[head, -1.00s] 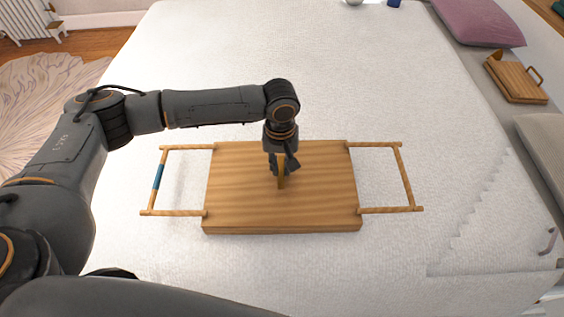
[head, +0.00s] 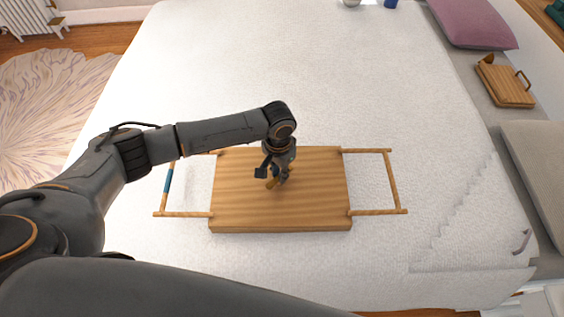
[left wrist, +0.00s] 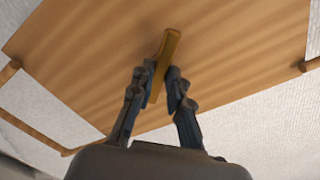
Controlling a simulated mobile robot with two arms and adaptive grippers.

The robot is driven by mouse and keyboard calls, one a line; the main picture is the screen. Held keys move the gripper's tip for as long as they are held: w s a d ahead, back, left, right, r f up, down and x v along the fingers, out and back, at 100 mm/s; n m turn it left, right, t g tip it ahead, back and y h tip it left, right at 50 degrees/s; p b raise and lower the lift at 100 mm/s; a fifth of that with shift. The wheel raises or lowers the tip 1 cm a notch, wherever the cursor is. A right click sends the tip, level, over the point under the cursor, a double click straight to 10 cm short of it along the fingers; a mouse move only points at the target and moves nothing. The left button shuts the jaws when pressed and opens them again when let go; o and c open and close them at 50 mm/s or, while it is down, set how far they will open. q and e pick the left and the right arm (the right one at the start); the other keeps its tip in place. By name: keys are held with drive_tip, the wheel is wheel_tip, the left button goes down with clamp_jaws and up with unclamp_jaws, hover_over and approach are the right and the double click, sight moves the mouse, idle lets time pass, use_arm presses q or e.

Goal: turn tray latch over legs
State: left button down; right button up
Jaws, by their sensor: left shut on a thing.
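The wooden tray (head: 320,203) lies upside down on the white bed, with its folding leg frames spread out flat at both sides. The left leg frame (head: 185,214) has a blue band; the right leg frame (head: 393,182) is plain wood. The wooden latch (head: 270,184) is a small bar in the middle of the tray's underside. My left gripper (head: 274,173) is over it and shut on it. In the left wrist view the latch (left wrist: 167,55) stands between the two dark fingers (left wrist: 157,92). My right gripper is not seen.
A second small wooden tray (head: 506,85) lies on the grey bench at right. A purple pillow (head: 472,22) and a grey cushion (head: 540,165) are also at right.

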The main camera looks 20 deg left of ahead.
use_arm(q)
drive_tip(key=m+p, duration=0.1)
drive_tip(key=m, duration=0.1)
drive_tip(key=shift+m, duration=0.4)
drive_tip(key=m+p, duration=0.1)
drive_tip(key=m, duration=0.1)
drive_tip(key=shift+m, duration=1.3)
drive_tip(key=shift+w+m+p, duration=0.1)
drive_tip(key=shift+m+p, duration=0.25)
drive_tip(key=shift+m, duration=0.25)
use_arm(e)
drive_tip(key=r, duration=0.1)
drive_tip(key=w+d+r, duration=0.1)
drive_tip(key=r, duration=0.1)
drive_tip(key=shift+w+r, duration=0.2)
use_arm(q)
drive_tip(key=c, duration=1.3)
unclamp_jaws()
drive_tip(key=shift+w, duration=0.1)
drive_tip(key=shift+f, duration=0.1)
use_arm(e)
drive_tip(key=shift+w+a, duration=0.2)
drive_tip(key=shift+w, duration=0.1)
